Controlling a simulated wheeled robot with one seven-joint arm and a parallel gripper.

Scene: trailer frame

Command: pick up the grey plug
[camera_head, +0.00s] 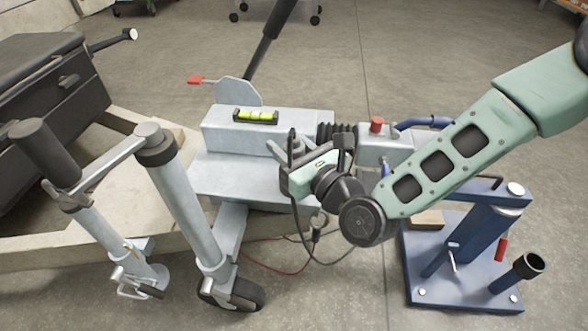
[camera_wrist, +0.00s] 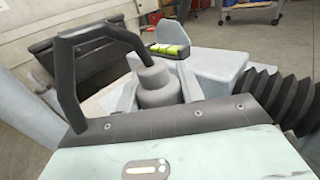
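A small light grey plug-like piece (camera_head: 318,219) hangs below my gripper, with dark cable around its lower end. It is small, and I cannot tell for sure that it is the grey plug. My gripper (camera_head: 318,142) is above it, in front of the trailer hitch. Its black parts stand at either side of the green palm. The wrist view shows one bent black finger (camera_wrist: 108,32) curving toward a grey stepped cylinder (camera_wrist: 156,85). I cannot tell if they touch or what that cylinder is. The second finger is not clear there.
A level with yellow vials (camera_head: 256,116) lies on the grey hitch housing (camera_head: 222,133). Black bellows (camera_head: 336,133) and a red button (camera_head: 376,124) are to its right. A jockey wheel (camera_head: 232,294) stands front left, a blue stand (camera_head: 465,275) right. Thin cables hang below.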

